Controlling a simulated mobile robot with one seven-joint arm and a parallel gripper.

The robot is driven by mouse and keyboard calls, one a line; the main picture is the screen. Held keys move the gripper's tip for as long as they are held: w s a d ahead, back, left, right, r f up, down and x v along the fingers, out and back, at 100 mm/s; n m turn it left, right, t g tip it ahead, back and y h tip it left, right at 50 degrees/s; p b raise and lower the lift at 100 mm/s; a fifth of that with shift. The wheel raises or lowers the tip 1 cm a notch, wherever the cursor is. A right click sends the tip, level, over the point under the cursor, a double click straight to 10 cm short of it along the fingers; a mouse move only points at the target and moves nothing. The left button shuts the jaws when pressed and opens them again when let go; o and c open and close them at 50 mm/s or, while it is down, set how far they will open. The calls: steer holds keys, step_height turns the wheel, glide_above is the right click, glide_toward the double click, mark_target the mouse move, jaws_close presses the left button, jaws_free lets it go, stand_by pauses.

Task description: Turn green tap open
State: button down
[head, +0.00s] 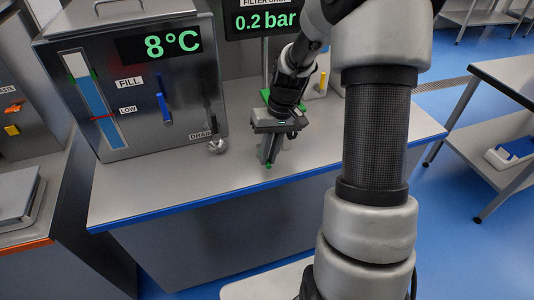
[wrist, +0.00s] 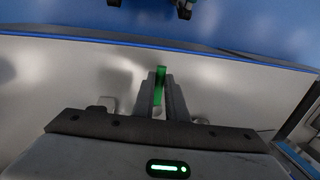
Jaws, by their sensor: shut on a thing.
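The green tap lever (wrist: 160,80) stands between the two fingers of my gripper (wrist: 162,100) in the wrist view, and the fingers are shut on it. In the head view my gripper (head: 270,150) points down over the front part of the steel counter. A small green tip (head: 268,165) shows at the fingers, and another green part (head: 265,96) shows behind my wrist. The tap's body is mostly hidden by my gripper and arm, so I cannot tell how far the lever is turned.
A steel tank (head: 140,85) with a blue lever (head: 164,108) and a drain fitting (head: 217,145) stands left on the counter (head: 160,190). A display (head: 265,21) reads 0.2 bar. A yellow lever (head: 322,82) is behind right. A steel table (head: 500,95) stands at right.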

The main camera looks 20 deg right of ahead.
stand_by(0.4)
steer(key=c, duration=1.8)
jaws_free()
steer(key=shift+o, duration=0.2)
steer(key=d+r+p, duration=0.1)
steer(key=r, duration=0.7)
steer(key=d+r+p, duration=0.2)
steer(key=r, duration=0.7)
steer(key=shift+d, duration=0.25)
